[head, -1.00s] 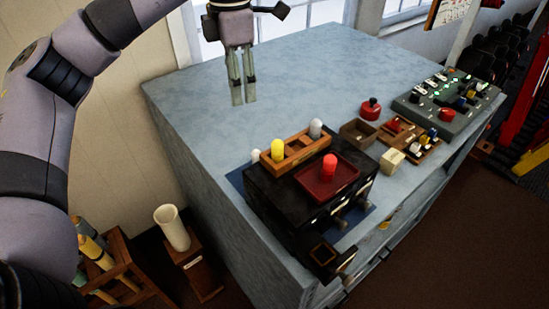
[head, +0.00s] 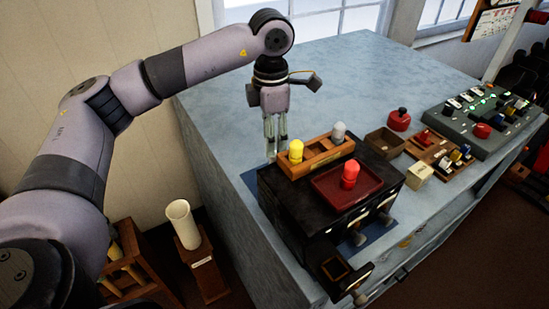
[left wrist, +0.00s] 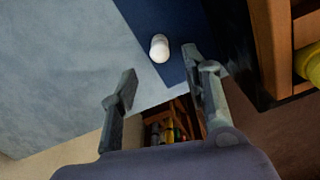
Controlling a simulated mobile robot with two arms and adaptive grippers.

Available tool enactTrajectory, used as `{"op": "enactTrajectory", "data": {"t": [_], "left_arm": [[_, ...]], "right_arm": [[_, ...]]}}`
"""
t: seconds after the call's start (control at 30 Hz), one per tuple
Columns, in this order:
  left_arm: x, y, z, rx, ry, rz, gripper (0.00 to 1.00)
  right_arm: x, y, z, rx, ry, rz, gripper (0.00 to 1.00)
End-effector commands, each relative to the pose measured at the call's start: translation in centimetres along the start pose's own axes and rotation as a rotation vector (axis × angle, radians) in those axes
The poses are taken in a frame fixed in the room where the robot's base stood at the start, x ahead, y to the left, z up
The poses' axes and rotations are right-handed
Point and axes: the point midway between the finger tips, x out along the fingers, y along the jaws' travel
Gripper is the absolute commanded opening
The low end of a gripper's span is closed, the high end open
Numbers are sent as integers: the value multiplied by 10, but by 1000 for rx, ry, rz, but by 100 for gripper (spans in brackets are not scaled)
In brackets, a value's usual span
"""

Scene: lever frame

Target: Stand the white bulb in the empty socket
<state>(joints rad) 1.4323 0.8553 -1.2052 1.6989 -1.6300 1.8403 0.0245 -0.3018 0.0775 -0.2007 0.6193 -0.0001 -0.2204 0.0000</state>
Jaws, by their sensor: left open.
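The white bulb (left wrist: 159,47) rests on the dark blue mat (left wrist: 175,18), close to the mat's edge, in the left wrist view. In the head view it is mostly hidden by my left gripper (head: 275,143). That gripper points down, open and empty, with the bulb showing beyond and between its fingertips (left wrist: 160,72). A wooden rack (head: 322,157) on the black box holds a yellow bulb (head: 296,151) at its left end and a grey bulb (head: 338,132) at its far end. Between them is an empty place; its socket detail is too small to tell. My right gripper is not in view.
The black box (head: 310,215) stands right of the gripper, with a red tray (head: 325,190) and red bulb (head: 350,173) on top. An open wooden box (head: 385,143), a red button (head: 399,120) and a control panel (head: 480,125) lie right. The table's back left (head: 225,105) is clear.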

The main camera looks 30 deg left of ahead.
Motion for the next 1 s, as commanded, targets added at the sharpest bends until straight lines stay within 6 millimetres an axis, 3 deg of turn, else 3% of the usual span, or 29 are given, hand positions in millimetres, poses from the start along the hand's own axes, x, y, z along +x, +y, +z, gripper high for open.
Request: {"op": "enactTrajectory", "data": {"t": [0.27, 0.6, 0.83, 1.0], "left_arm": [[21, 0, 2, 1, 2, -1, 44], [64, -1, 6, 0, 1, 0, 44], [66, 0, 6, 0, 0, 0, 44], [66, 0, 6, 0, 0, 0, 33]], "right_arm": [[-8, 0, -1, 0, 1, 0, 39], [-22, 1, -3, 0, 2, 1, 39], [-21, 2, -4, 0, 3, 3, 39], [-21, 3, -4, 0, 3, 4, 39]]}}
